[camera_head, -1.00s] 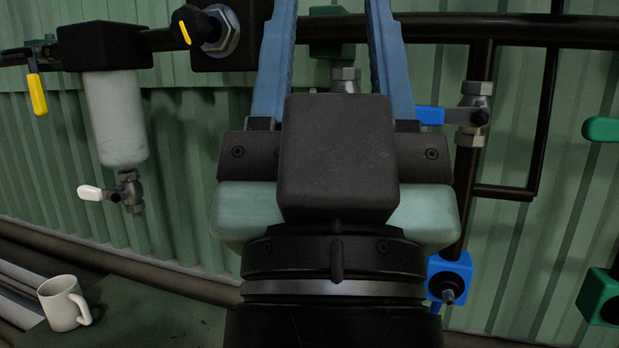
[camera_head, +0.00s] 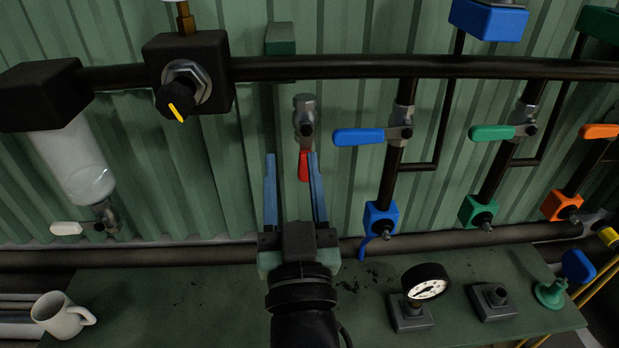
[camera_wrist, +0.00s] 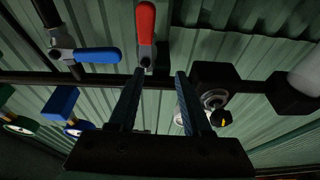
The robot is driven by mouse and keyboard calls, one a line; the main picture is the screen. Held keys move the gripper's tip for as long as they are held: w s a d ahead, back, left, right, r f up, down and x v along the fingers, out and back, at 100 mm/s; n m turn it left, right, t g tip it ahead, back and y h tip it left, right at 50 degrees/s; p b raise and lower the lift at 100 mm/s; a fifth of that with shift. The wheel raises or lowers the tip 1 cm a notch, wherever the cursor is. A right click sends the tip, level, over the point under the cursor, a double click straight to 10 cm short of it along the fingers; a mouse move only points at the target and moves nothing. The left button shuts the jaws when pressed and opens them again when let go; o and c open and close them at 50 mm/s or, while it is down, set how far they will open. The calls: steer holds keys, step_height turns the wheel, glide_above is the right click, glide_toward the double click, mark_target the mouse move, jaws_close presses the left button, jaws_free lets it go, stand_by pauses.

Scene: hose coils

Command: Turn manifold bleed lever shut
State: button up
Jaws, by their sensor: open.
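A red lever (camera_head: 304,165) hangs straight down from a small metal valve (camera_head: 305,117) under the black manifold pipe (camera_head: 330,67); I take it as the bleed lever, though no label shows. In the wrist view the red lever (camera_wrist: 146,25) points up the picture. My gripper (camera_head: 291,157) is open and empty, its blue fingers pointing up at the wall. In the head view the lever shows just inside the right finger, partly behind it. In the wrist view it is beyond the fingertips, towards the left one. I see no contact.
A blue lever (camera_head: 358,137) sticks out leftward, right of the red one. A black block with a yellow-marked knob (camera_head: 178,100) is on the left. Below are a bench (camera_head: 190,290), a mug (camera_head: 62,316) and a gauge (camera_head: 427,287).

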steer(key=s+d+f+g+p, duration=0.25)
steer(key=s+f+p, duration=0.3)
steer(key=p, duration=0.45)
steer(key=w+b, duration=0.2)
steer(key=w, duration=0.8)
steer(key=shift+a+f+g, duration=0.3)
steer(key=shift+f+g, duration=0.15)
steer(key=shift+c, duration=0.3)
jaws_close()
